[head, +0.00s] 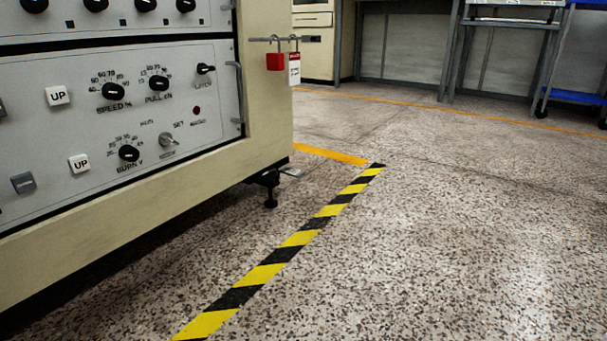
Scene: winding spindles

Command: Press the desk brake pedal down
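No pedal is marked as the desk brake pedal. A small black bracket with a foot-like lower end (269,186) sticks out under the near bottom corner of the cream control desk (268,95). A small grey plate (291,172) shows just beside it, low over the floor. I cannot tell whether this plate is the brake pedal. The underside of the desk is dark and partly hidden. Neither of my grippers is in view.
A yellow-black floor stripe (298,238) runs along the right of the desk. A red padlock (275,62) and a tag (294,68) hang from a bar on the desk. A blue cart (577,97) stands far right. The speckled floor (440,240) is clear.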

